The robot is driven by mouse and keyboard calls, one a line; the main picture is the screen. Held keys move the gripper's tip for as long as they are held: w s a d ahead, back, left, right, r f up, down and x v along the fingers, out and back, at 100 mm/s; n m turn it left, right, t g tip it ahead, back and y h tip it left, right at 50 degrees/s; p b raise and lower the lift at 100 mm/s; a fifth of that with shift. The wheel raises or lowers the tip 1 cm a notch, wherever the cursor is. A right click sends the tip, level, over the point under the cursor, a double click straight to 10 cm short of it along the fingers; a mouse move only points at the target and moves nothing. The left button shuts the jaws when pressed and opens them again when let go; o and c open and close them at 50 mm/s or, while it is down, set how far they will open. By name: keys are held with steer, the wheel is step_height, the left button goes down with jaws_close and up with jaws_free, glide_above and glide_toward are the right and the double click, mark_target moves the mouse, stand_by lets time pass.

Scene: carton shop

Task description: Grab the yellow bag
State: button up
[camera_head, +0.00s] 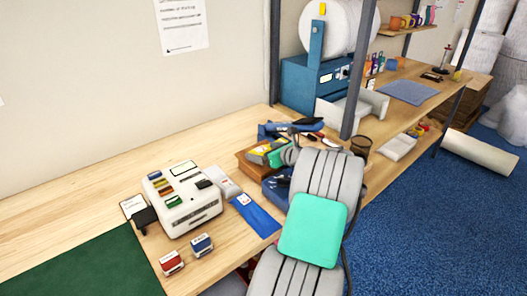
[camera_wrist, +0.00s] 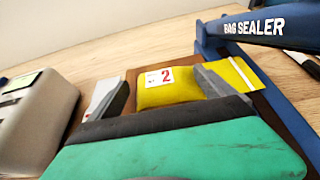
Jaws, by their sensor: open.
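The yellow bag (camera_wrist: 180,94) lies on a brown wooden board (camera_wrist: 134,76) in the wrist view. It has a white label with a red 2 and a pale strip along its right end. My gripper (camera_wrist: 162,80) is open, with its grey fingers apart and pointing at the bag. The left finger is left of the bag, and the right finger overlaps its right part in the picture. I cannot tell whether it touches. My gripper's dark and green body hides the bag's near side. In the head view my arm covers much of this spot.
A blue bag sealer (camera_wrist: 252,27) stands close on the right. A whitish machine (camera_head: 184,199) stands left of the board. Red (camera_head: 172,262) and blue (camera_head: 202,245) stamps are near the front edge. The wooden table (camera_head: 85,180) is clear toward the wall.

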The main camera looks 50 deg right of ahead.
steer(key=shift+w+f, duration=0.15)
steer(key=shift+w, duration=0.15)
steer(key=c, duration=1.6)
